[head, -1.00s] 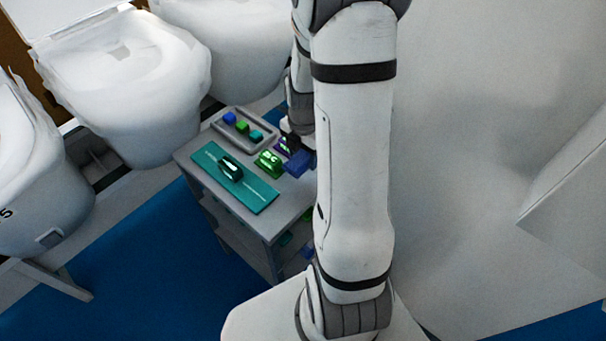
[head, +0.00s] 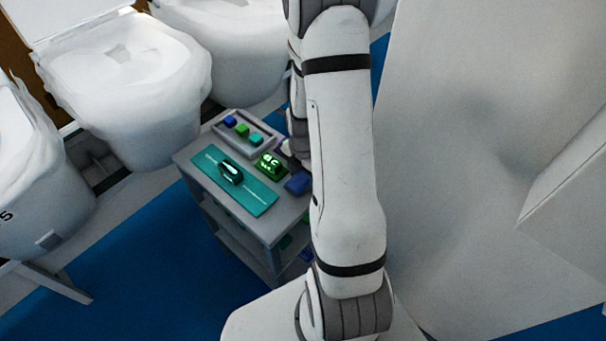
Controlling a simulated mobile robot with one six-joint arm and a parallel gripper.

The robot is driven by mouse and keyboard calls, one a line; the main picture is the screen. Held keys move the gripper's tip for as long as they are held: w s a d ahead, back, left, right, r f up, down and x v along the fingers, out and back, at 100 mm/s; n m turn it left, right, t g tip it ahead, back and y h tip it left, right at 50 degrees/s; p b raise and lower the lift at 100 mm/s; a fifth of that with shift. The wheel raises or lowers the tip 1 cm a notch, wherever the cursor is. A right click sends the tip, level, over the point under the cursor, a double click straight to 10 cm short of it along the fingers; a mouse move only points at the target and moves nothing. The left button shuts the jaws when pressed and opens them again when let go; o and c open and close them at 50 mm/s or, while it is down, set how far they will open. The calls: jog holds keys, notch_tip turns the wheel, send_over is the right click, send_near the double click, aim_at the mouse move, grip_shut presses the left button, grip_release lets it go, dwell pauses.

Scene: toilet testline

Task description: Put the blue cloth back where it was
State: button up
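The blue cloth (head: 298,183) is a small dark blue folded piece at the right edge of the cart's top (head: 262,222), beside my arm, which may hide part of it. It appears to lie on the cart's surface. My gripper (head: 291,150) is mostly hidden behind my forearm, above and behind the cloth in the picture. The cloth looks apart from it. The fingers are too small and covered to show whether they are open.
On the cart lie a green block with letters (head: 269,163), a teal mat (head: 262,200) with a dark green tool (head: 231,172), and a grey tray (head: 216,127) holding small blue, green and teal pieces. Wrapped toilets (head: 125,75) stand close behind. A white wall is right.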

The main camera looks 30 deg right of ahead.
aim_at(303, 177)
jog(key=o, duration=0.4)
jog(key=shift+r, duration=0.15)
notch_tip(303, 177, up, 12)
jog(key=shift+s+a+r+m+t, duration=0.5)
jog(key=shift+s+a+r+m, duration=1.75)
jog(key=shift+m, duration=1.4)
jog(key=shift+s+a+r+m+t, duration=0.5)
jog(key=shift+s+a+r+m, duration=1.75)
jog(key=shift+m, duration=1.45)
jog(key=shift+s+a+r+m+t, duration=0.5)
jog(key=shift+s+a+r+m, duration=1.25)
jog(key=shift+r+m, duration=1.45)
jog(key=shift+f+m, duration=0.45)
jog(key=shift+f, duration=0.05)
